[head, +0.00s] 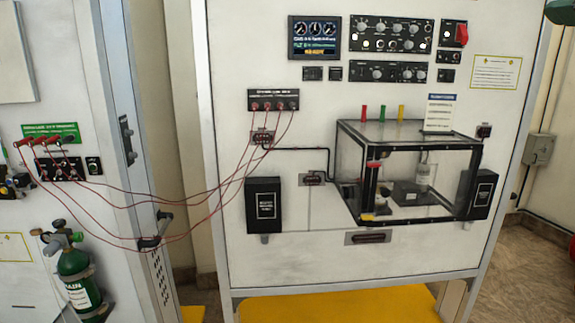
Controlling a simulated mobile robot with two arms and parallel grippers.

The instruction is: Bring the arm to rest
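Neither of my grippers shows in the head view, and no arm of mine can be made out. The trainer panel (300,190) stands upright in front of me. A clear box with a black frame (400,215) is mounted on it, with red, green and yellow pegs on top. A display (314,39) at the upper left of the panel reads READY. A red switch cover (461,34) is at the upper right.
Red hoses (185,203) hang across the gap between the left panel (100,120) and the trainer panel. A green cylinder (80,280) stands at the lower left. A yellow platform (340,304) lies below the trainer. Floor (540,265) shows at the right.

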